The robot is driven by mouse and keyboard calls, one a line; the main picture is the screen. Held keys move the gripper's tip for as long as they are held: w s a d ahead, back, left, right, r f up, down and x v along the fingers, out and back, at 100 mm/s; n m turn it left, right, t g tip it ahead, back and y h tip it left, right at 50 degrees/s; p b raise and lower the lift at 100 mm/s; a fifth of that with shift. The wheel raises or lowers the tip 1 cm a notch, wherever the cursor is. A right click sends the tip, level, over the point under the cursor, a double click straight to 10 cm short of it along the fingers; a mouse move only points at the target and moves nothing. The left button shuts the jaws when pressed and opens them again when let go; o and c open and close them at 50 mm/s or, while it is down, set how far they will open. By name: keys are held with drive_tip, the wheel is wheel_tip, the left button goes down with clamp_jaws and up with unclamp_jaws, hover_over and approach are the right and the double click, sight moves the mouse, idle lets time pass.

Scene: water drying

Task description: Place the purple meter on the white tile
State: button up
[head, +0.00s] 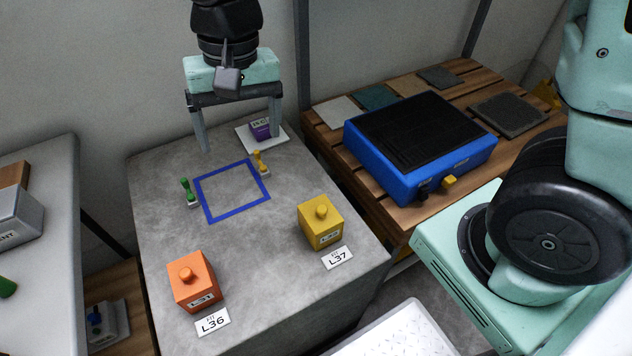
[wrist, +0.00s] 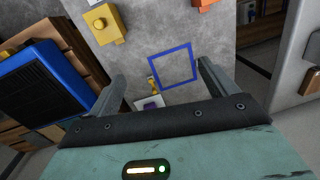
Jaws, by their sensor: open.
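The purple meter (head: 261,129) sits on a white tile (head: 281,137) at the back of the grey table. A dark label shows on the meter. In the wrist view the meter (wrist: 152,107) is partly hidden behind my gripper's body, and only its upper end and a bit of white tile (wrist: 141,102) show. My gripper (head: 240,137) is open and empty, with its fingers pointing down above the back of the table. In the head view its right finger overlaps the area of the meter. I cannot tell whether they touch.
A blue square outline (head: 232,215) is marked on the grey table (head: 255,265). Green (head: 188,189) and yellow (head: 261,162) pegs stand beside it. An orange block (head: 193,283) and a yellow block (head: 321,223) stand nearer the front. A blue box (head: 420,145) sits on a wooden table to the right.

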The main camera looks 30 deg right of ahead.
drive_tip(key=s+d+n, duration=0.4)
drive_tip(key=s+n, duration=0.5)
drive_tip(key=s, duration=0.6)
drive_tip(key=shift+s+d+f+h, duration=0.15)
drive_tip(key=shift+s+f+h, duration=0.05)
drive_tip(key=shift+f+h, duration=0.1)
drive_tip(key=shift+r, duration=0.1)
